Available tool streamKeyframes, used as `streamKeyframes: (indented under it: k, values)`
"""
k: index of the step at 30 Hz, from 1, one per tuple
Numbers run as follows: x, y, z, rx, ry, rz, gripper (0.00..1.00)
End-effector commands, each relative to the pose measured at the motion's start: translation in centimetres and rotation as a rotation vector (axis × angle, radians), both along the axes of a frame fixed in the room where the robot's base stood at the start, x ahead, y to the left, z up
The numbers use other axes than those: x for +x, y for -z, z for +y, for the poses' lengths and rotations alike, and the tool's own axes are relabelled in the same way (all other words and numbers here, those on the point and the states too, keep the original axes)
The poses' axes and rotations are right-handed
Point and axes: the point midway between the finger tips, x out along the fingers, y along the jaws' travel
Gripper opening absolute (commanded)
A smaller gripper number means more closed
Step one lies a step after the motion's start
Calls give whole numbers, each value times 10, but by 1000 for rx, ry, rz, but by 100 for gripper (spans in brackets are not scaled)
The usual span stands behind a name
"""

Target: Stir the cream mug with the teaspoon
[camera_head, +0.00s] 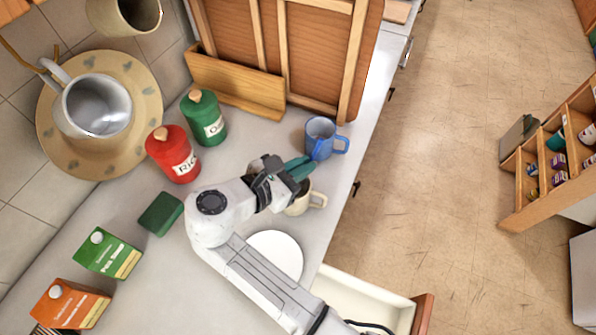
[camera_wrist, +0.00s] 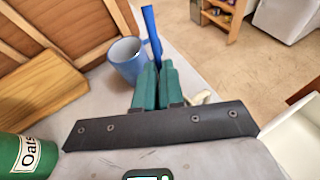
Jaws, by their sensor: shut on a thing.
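The cream mug (camera_head: 300,205) stands on the counter under my gripper, partly hidden by it in the head view, with its handle to the right. In the wrist view only a pale piece of it (camera_wrist: 202,97) shows beside the right finger. My gripper (camera_head: 304,166) has teal fingers, also seen in the wrist view (camera_wrist: 158,75). They are shut on a thin blue handle (camera_wrist: 151,35), which looks like the teaspoon's. The spoon's bowl is hidden, and I cannot tell whether it is inside the mug.
A blue mug (camera_head: 319,133) stands close beyond my fingertips. A white plate (camera_head: 275,255) lies near my arm. Green (camera_head: 203,120) and red (camera_head: 172,155) canisters stand left. A wooden rack (camera_head: 235,82) stands behind. An open drawer (camera_head: 375,300) juts out at the front.

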Motion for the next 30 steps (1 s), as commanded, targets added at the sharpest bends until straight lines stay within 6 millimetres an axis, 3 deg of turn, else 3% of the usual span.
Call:
streamKeyframes:
  k: [18, 30]
  values:
    - [10, -39, -13, 1, 0, -1, 0]
    - [10, -42, -13, 1, 0, -1, 0]
